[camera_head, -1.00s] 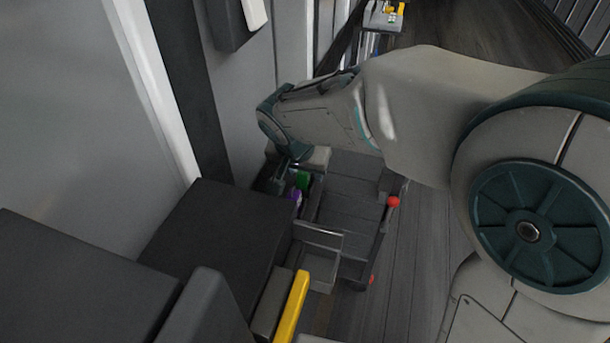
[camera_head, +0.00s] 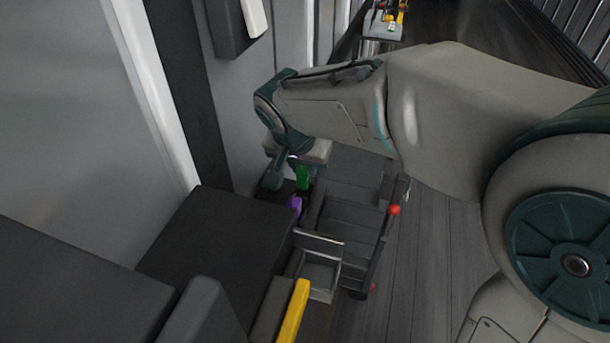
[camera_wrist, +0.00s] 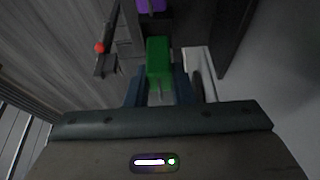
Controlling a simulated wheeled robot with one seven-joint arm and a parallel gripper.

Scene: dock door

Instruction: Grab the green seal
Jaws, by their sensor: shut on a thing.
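The green seal (camera_wrist: 158,60) is a small green block. In the wrist view it sits between the two fingers of my gripper (camera_wrist: 160,88), which is shut on it. In the head view the green seal (camera_head: 303,178) shows just below my gripper (camera_head: 286,172), beside the grey cart. The fingers partly hide its near end in the wrist view. A purple block (camera_head: 296,204) lies close by, apart from the green one; it also shows at the top of the wrist view (camera_wrist: 150,5).
A grey cart (camera_head: 352,200) with a red knob (camera_head: 394,210) stands right of the seal. A dark box (camera_head: 215,240) and a yellow bar (camera_head: 292,312) are in front. The wall (camera_head: 240,120) is close on the left. A far stand (camera_head: 383,28) holds small coloured items.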

